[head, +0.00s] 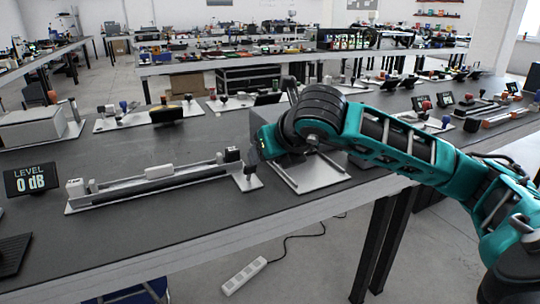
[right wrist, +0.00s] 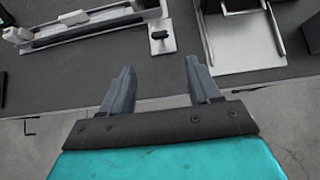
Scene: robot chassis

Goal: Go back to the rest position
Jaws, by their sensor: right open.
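My right arm comes in from the right in the head view, teal with dark joints, and reaches over the workbench (head: 120,215). Its gripper fingers are hidden behind the wrist there. In the right wrist view my right gripper (right wrist: 158,82) is open, with nothing between its two grey fingers. The fingers are over the bench near its front edge. A slider fixture (head: 150,184) on a metal plate lies left of the gripper; it also shows in the right wrist view (right wrist: 85,27). A metal-plate fixture (head: 318,178) lies under the arm. My left gripper does not show.
A display reading "LEVEL 0 dB" (head: 30,179) stands at the left of the bench. A white box (head: 32,128) and several small fixtures line its back. A power strip (head: 244,275) lies on the floor.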

